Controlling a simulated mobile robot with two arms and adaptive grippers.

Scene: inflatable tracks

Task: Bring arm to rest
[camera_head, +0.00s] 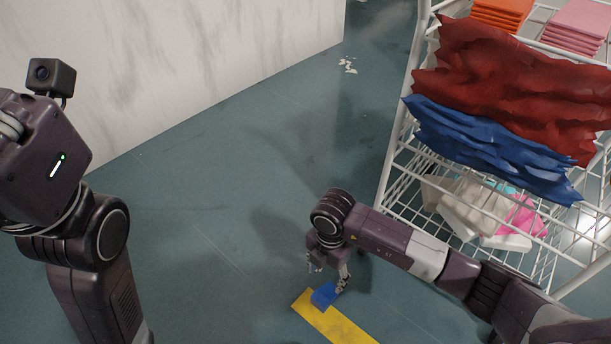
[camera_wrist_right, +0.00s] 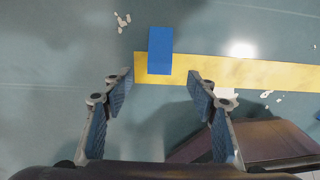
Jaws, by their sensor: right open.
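My right arm reaches in from the right in the head view, over the floor in front of the rack. Its gripper (camera_head: 328,278) points down, open, above a blue block (camera_head: 324,296). In the right wrist view the fingers (camera_wrist_right: 162,85) are spread wide with nothing between them. The blue block (camera_wrist_right: 160,50) lies ahead of the fingertips, apart from them, on the end of a yellow strip (camera_wrist_right: 260,73). My left arm (camera_head: 95,235) is raised at the left of the head view; its gripper fingers are out of frame.
A white wire rack (camera_head: 395,160) stands at the right, close to my right arm, holding red cloth (camera_head: 510,85), blue cloth (camera_head: 490,150) and folded stacks. A white wall (camera_head: 190,70) runs at the upper left. The teal floor (camera_head: 210,220) between is mostly clear, with white scraps (camera_head: 348,65) farther off.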

